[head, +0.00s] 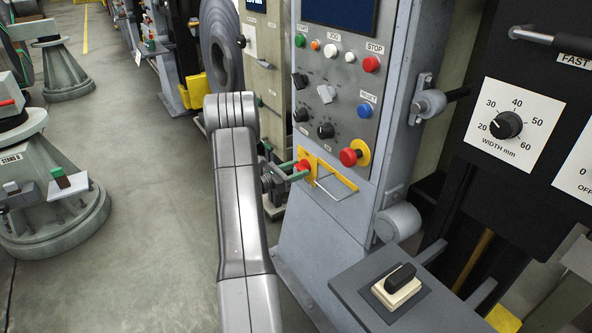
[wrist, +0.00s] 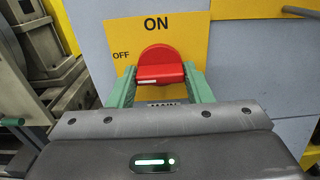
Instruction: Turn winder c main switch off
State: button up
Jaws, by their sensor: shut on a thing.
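The winder main switch is a red rotary handle (wrist: 160,66) on a yellow plate (wrist: 191,27) marked ON at the top and OFF at the left. The handle's grip lies about level across the wrist view, with a short white mark on its left part. My gripper (wrist: 160,82) is shut on this handle, one green finger on each side. A label below the handle is mostly hidden by my gripper. In the head view, my gripper (head: 299,171) reaches the red handle (head: 304,165) low on the grey control panel; the fingers partly cover it.
Above the switch, the panel (head: 345,110) carries several buttons and knobs and a red emergency knob (head: 349,157) on yellow. A grey shelf with a black switch (head: 401,277) stands at the lower right.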

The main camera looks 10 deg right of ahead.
jog(key=shift+f, duration=0.1)
dwell(0.3)
jog(key=o, duration=1)
jog(key=v, duration=1.4)
jog(key=shift+d, duration=0.1)
jog(key=x, duration=1.4)
